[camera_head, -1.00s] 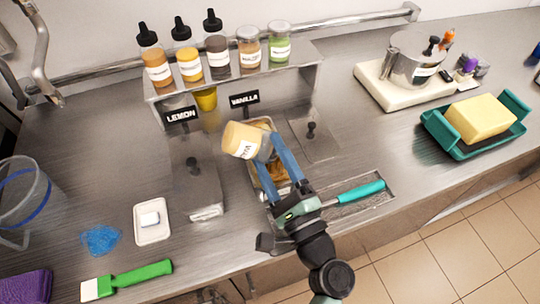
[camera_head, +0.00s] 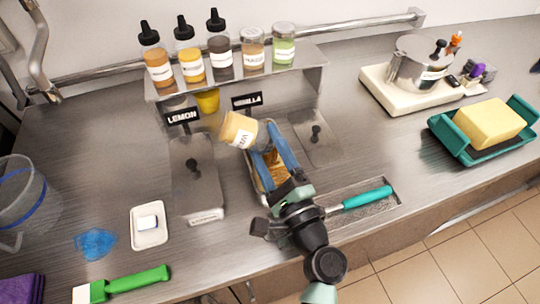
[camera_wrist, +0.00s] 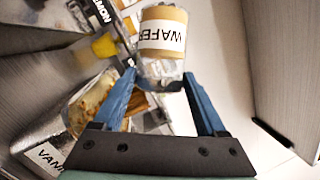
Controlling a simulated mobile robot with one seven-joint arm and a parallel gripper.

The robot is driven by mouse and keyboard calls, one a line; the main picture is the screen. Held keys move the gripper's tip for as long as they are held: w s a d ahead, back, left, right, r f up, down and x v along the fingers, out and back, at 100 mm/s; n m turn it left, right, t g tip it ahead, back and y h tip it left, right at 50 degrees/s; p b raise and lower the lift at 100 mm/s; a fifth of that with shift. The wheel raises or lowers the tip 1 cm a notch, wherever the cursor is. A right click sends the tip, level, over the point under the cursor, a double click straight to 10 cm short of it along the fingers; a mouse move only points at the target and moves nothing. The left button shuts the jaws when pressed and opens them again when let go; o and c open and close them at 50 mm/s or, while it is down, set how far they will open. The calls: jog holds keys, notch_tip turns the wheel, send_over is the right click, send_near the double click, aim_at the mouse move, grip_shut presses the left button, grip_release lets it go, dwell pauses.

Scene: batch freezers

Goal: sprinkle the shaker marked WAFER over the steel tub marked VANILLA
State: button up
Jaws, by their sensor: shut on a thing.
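My gripper (camera_head: 277,149) is shut on the WAFER shaker (camera_head: 240,130), a clear jar with a tan lower part and a white label. The wrist view shows the shaker (camera_wrist: 163,35) between the blue fingers (camera_wrist: 160,83), its label reading WAFER. In the head view the shaker is tilted, its tan end up and to the left. It is above the open VANILLA steel tub (camera_head: 252,172), which has tan and brown contents. The tub (camera_wrist: 42,135) shows at the left in the wrist view. My gripper hides part of the tub.
The lidded LEMON tub (camera_head: 196,185) stands left of the VANILLA tub. A shelf (camera_head: 240,79) with several bottles and jars is behind. A teal-handled tool (camera_head: 366,198) lies in a tray at right. A small white dish (camera_head: 149,236) is at front left.

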jog(key=shift+w, duration=0.2)
jog(key=shift+r+p, duration=0.65)
jog(key=shift+r, duration=0.25)
jog(key=shift+f+b, duration=1)
jog(key=shift+b, duration=0.35)
jog(key=shift+r, duration=0.15)
